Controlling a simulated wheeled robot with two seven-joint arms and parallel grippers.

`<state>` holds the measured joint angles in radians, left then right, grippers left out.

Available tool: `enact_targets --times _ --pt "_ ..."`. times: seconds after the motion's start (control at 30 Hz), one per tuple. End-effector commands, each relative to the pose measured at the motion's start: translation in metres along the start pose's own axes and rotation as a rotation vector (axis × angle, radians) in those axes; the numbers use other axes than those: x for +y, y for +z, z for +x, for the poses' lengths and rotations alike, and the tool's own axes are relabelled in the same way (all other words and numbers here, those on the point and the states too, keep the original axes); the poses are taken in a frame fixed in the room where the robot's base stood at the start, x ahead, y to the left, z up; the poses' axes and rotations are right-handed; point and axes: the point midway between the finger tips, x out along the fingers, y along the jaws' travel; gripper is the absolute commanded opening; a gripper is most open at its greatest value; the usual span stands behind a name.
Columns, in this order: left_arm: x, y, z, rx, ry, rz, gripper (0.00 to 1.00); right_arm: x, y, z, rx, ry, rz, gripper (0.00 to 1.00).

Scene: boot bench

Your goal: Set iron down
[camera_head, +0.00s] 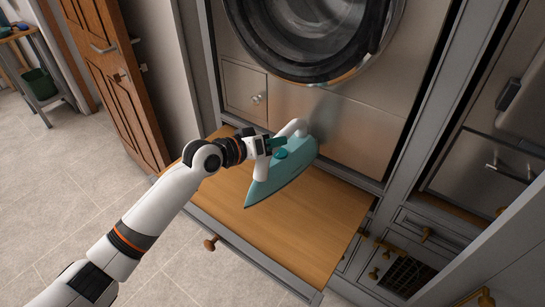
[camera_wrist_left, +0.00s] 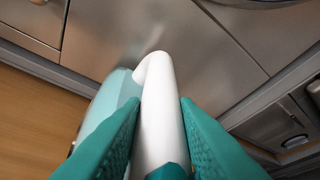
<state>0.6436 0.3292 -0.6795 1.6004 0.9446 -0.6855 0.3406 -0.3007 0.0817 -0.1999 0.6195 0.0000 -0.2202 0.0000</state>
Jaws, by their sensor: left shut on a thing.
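A teal iron (camera_head: 285,172) with a white handle is over the pull-out wooden board (camera_head: 290,235) below the washing machine. My left gripper (camera_head: 278,143) is shut on the iron's handle. In the left wrist view, the two teal fingers of my left gripper (camera_wrist_left: 160,130) stand on either side of the white handle (camera_wrist_left: 157,100). The iron is tilted, its pointed tip toward the front of the board. I cannot tell whether its sole touches the board. My right gripper is not in view.
The washing machine (camera_head: 312,75) with a round dark door stands right behind the board. A wooden door (camera_head: 118,70) is at the left. Grey cabinets with brass knobs (camera_head: 425,235) are at the right. The front and right of the board are bare.

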Motion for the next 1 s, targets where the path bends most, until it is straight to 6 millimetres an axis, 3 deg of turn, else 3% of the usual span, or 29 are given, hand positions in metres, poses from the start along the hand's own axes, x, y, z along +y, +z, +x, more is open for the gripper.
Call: enact_targets --times 0.63,0.87,0.9,1.0 --pt "0.034 -0.046 0.021 -0.012 -0.005 -0.001 0.0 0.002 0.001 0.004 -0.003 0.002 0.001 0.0" --pt "0.036 -0.049 0.022 -0.014 -0.006 0.002 0.0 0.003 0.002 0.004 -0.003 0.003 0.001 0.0" --pt "0.039 -0.054 0.022 -0.002 0.0 0.0 0.28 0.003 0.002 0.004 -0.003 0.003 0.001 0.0" --pt "0.039 -0.054 0.022 -0.003 0.0 0.0 0.45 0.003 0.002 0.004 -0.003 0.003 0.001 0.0"
